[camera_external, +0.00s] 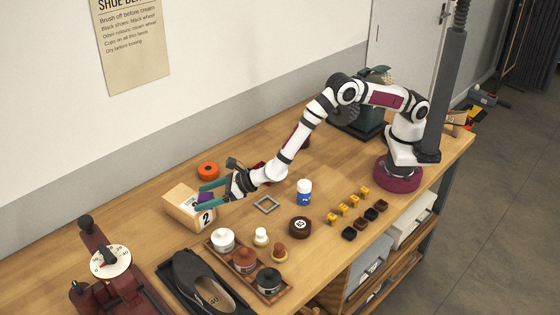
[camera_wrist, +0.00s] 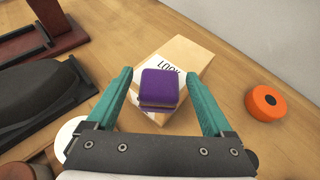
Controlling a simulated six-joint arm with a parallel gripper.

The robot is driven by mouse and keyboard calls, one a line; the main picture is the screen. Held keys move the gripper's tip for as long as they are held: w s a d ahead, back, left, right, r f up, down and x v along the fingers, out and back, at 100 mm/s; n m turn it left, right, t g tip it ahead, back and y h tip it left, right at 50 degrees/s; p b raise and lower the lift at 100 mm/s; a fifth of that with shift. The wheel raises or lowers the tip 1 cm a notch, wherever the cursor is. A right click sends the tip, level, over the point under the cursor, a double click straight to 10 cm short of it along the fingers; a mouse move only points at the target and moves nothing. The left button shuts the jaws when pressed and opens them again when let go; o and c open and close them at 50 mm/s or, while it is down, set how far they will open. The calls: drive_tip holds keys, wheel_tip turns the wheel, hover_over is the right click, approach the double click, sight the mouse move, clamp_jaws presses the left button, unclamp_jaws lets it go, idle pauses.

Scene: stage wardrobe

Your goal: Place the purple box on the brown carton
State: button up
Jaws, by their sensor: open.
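The purple box (camera_wrist: 160,85) sits on top of the brown carton (camera_wrist: 190,55), over part of a white printed label. In the external view the carton (camera_external: 178,205) stands near the wall side of the table, and the purple box (camera_external: 206,197) shows only in part between my fingers. My gripper (camera_wrist: 158,79) is open, with one teal finger on each side of the box and a visible gap at both sides. In the external view my gripper (camera_external: 201,196) is over the carton.
An orange roll (camera_external: 208,171) lies behind the carton. A tray (camera_external: 252,284) with several jars and a dark shoe (camera_external: 200,283) are in front of it. A red machine with a dial (camera_external: 108,262) stands at the left. An empty square frame (camera_external: 267,204) and a blue bottle (camera_external: 304,192) are to the right.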

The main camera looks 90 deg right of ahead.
drive_tip(key=v, duration=1.2)
drive_tip(key=s+d+r+m+g+h, duration=0.1)
drive_tip(key=s+d+r+m+h, duration=0.15)
drive_tip(key=d+m, duration=0.3)
drive_tip(key=s+d+r+m+g+h, duration=0.1)
drive_tip(key=d+r+m+h, duration=0.1)
drive_tip(key=d+r+m, duration=0.35)
drive_tip(key=s+d+r+m+h, duration=0.1)
drive_tip(key=d+r+m+h, duration=0.15)
drive_tip(key=d, duration=0.55)
drive_tip(key=s+d+m+g+h, duration=0.2)
drive_tip(key=s+d+m+g, duration=0.3)
drive_tip(key=s+d+m, duration=0.35)
drive_tip(key=s+f+m+g+y, duration=0.1)
drive_tip(key=s+m+g+y, duration=0.45)
drive_tip(key=s+m, duration=1.05)
drive_tip(key=s+a+m+y, duration=0.3)
drive_tip(key=s+a+y, duration=0.2)
drive_tip(key=s+a, duration=0.4)
drive_tip(key=shift+s+a+f+m, duration=0.2)
drive_tip(key=shift+s+a+m, duration=0.1)
drive_tip(key=shift+a, duration=0.2)
